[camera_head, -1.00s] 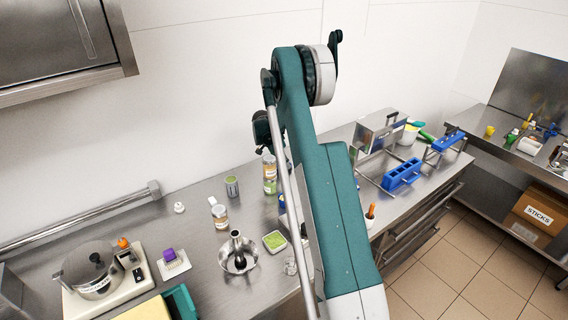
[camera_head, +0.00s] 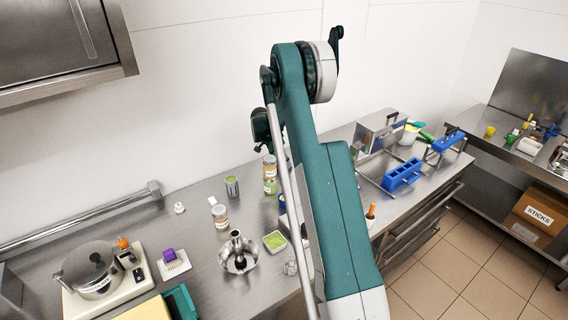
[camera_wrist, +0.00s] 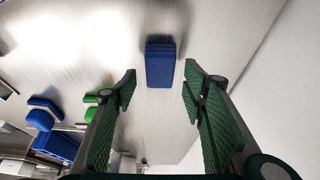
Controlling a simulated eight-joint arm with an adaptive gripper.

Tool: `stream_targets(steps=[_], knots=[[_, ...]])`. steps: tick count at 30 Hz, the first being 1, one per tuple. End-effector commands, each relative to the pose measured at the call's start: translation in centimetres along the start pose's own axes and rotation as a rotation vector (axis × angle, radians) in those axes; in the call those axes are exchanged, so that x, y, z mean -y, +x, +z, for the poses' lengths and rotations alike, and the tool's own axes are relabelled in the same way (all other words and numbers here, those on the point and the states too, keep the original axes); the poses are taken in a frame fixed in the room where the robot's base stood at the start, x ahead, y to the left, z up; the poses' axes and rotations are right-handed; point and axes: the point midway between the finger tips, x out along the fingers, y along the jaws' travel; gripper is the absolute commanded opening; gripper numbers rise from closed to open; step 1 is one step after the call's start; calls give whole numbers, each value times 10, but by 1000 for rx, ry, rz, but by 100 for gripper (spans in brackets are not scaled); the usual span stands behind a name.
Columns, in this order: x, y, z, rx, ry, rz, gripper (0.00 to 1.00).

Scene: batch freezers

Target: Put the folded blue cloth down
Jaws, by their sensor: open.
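The folded blue cloth (camera_wrist: 160,65) lies on the steel worktop in the wrist view, a small dark blue block shape. My gripper (camera_wrist: 158,88) is open, with one green ribbed finger on each side of the picture. The cloth shows between and beyond the fingertips, with clear space on both sides, and neither finger touches it. In the head view my arm hides the gripper, and I cannot clearly make out the cloth there.
Left of the arm are jars (camera_head: 220,216), a steel funnel bowl (camera_head: 238,256), a green-filled tub (camera_head: 275,241) and a cooker (camera_head: 93,268). Right of it are a blue mould (camera_head: 402,175) and a steel machine (camera_head: 380,132). Bare worktop surrounds the cloth in the wrist view.

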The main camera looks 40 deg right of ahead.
Motion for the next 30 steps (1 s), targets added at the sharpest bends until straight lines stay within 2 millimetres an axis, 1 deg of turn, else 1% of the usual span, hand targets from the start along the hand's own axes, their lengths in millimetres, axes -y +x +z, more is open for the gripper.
stream_targets(steps=[12,18,24,30], knots=[[-1,-63,0,0,0,0,42],[0,-88,0,0,-1,0,42],[0,-101,0,0,0,0,42],[0,-103,0,0,0,0,42]])
